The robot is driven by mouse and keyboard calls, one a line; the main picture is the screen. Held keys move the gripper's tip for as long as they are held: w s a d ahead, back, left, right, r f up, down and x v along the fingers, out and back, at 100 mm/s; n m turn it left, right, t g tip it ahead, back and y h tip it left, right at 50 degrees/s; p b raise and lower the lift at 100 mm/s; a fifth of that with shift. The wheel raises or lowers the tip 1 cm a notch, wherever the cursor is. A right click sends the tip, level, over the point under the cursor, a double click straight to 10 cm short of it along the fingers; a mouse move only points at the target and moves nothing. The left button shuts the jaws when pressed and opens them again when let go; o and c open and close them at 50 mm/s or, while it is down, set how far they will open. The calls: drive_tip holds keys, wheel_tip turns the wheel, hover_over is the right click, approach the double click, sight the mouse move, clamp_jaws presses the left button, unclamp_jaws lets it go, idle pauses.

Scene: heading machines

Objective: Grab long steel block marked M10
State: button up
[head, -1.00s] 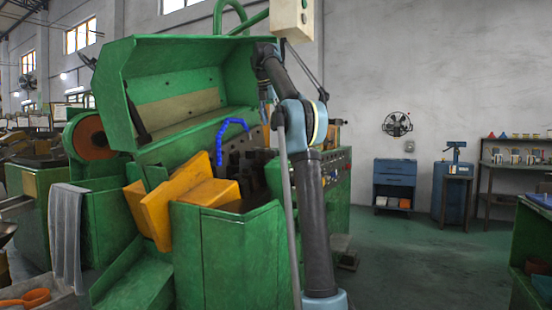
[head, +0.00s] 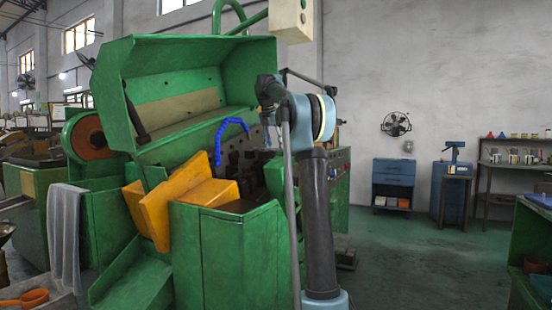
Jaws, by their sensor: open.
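I cannot make out a long steel block marked M10 in the head view. My arm rises in front of the right part of the green heading machine (head: 240,255). Its elbow is bent, and its far part is pointed away from me toward the machine's opening. Dark metal blocks show inside the machine's opening, too small to read any marking.
The machine's green hood (head: 180,95) is raised. A yellow chute (head: 165,215) and a blue hose (head: 219,145) are at its front. A blue drawer cabinet (head: 393,180), a bench vise stand (head: 451,190) and a shelf table (head: 510,168) stand along the back wall. Open floor lies right.

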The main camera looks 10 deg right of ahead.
drive_tip(key=shift+w+x, duration=0.2)
drive_tip(key=shift+x, duration=2.05)
drive_tip(key=shift+a, duration=0.1)
clamp_jaws()
